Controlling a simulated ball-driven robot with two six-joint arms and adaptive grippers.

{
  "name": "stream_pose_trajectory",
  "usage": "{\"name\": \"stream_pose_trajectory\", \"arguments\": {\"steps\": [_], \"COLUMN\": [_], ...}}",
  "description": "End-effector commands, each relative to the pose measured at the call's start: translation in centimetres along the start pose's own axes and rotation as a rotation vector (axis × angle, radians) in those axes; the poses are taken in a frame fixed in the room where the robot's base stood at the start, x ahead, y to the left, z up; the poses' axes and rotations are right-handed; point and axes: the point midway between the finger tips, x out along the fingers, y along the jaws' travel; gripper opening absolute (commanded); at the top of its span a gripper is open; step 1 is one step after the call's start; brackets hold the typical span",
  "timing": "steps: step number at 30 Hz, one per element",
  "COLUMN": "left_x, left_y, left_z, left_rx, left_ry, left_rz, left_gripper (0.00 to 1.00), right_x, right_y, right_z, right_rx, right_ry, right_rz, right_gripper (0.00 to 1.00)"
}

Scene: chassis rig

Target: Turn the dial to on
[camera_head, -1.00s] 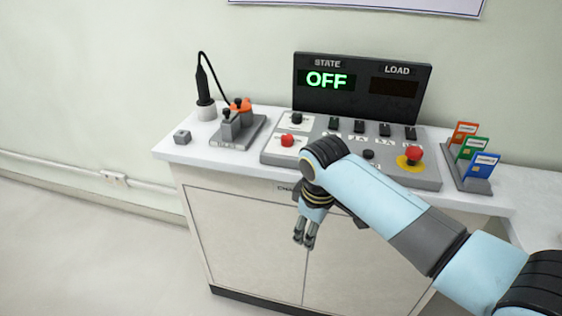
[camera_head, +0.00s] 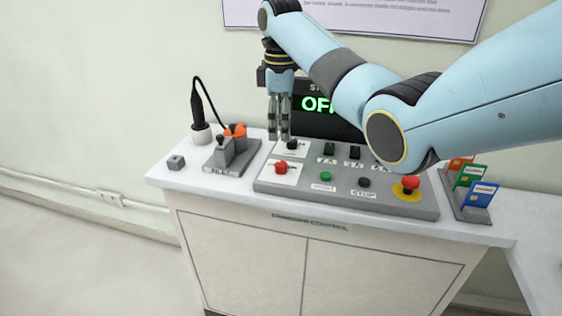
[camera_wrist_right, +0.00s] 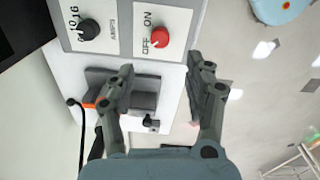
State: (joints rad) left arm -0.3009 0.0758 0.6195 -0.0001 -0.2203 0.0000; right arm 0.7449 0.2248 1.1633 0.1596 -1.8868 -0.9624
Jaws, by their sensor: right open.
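The red dial (camera_head: 281,167) sits on a white plate at the left front of the grey control panel (camera_head: 400,208). In the right wrist view the red dial (camera_wrist_right: 159,37) has the words ON and OFF beside it, and its pointer is towards OFF. My right gripper (camera_head: 278,134) points down above the back left of the panel, near the black knob (camera_head: 292,144). In the right wrist view my right gripper (camera_wrist_right: 160,72) has its fingers apart with nothing between them; the dial lies beyond the fingertips. My left gripper is out of view.
The state display (camera_head: 316,104) shows green OFF, partly hidden by my right arm. A red stop button (camera_head: 410,182), a green button (camera_head: 326,176) and black switches share the panel. A grey fixture (camera_head: 228,160) stands left; coloured cards (camera_head: 478,195) stand right.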

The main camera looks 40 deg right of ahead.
Motion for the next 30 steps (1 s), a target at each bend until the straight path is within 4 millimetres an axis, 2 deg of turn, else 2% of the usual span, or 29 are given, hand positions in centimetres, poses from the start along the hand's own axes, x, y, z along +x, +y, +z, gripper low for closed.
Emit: {"name": "stream_pose_trajectory", "arguments": {"steps": [5, 12, 16, 21, 29, 30], "left_x": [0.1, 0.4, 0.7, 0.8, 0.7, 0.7], "left_y": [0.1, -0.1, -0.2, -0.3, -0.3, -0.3], "left_z": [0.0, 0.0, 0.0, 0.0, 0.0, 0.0], "left_rx": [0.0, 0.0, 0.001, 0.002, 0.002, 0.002], "left_ry": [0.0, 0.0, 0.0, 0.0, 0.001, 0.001], "left_rz": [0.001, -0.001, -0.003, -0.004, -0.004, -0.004], "left_gripper": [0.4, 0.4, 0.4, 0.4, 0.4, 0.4], "right_x": [2.5, 7.4, 9.3, 10.4, 10.5, 10.5], "right_y": [-0.1, -0.1, -0.1, -0.1, 0.0, 0.0], "right_z": [0.0, 0.0, 0.0, 0.0, 0.0, 0.0], "right_rx": [-0.003, -0.003, -0.003, -0.002, -0.002, -0.002], "right_ry": [-0.002, -0.002, 0.0, 0.0, 0.0, 0.0], "right_rz": [-0.006, -0.006, -0.004, -0.003, -0.001, -0.001], "right_gripper": [0.53, 0.53, 0.53, 0.53, 0.53, 0.49]}}
